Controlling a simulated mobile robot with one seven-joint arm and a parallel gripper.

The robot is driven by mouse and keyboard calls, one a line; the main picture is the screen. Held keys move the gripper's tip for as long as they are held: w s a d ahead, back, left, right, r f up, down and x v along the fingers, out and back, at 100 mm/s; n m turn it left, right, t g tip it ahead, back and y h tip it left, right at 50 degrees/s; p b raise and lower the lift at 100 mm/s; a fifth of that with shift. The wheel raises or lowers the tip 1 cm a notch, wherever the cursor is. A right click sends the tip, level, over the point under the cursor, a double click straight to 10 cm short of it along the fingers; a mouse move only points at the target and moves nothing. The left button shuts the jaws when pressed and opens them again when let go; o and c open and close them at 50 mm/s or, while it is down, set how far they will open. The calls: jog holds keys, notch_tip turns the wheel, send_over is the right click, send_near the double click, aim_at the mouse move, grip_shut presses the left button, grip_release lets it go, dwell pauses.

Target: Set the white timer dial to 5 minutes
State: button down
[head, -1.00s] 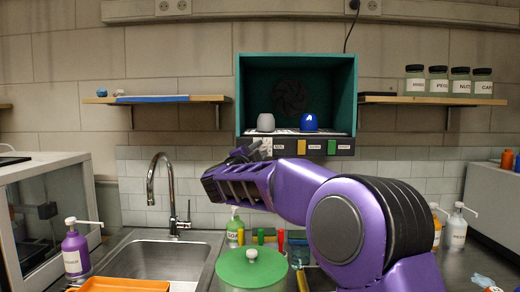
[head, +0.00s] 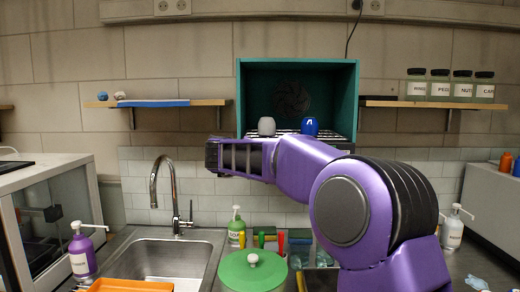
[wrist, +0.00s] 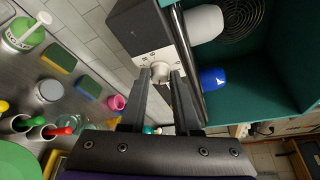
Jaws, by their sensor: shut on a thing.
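The timer dial (wrist: 160,71) is a small pale knob on a white marked plate, on the dark front panel (wrist: 139,32) under the teal oven. My gripper shows in the wrist view (wrist: 161,78) with its two dark fingertips on either side of the knob, shut on it. The marks on the plate are too small to read, so I cannot tell the setting.
The open teal oven (head: 354,95) holds a white cup (head: 267,126) and a blue cup (head: 310,126) on a rack. Shelves flank it. Below are a sink with a tall faucet (head: 155,190), a soap bottle (head: 236,228) and a green-lidded pot (head: 235,270).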

jog(key=m, duration=0.1)
jog(key=m+y+p, duration=0.1)
jog(key=m, duration=0.1)
jog(key=m+g+y+p, duration=0.1)
jog(key=shift+d+r, duration=0.2)
jog(key=shift+r, duration=0.1)
jog(key=shift+m+p, duration=0.3)
jog(key=shift+m, duration=0.1)
jog(key=c, duration=0.6)
grip_release()
jog(key=shift+c, duration=0.2)
jog(key=shift+f, duration=0.1)
jog(key=v, duration=1.7)
jog(key=shift+d+r, duration=0.25)
jog(key=shift+r, duration=0.05)
jog(key=shift+s+y, duration=0.1)
jog(key=shift+y, duration=0.2)
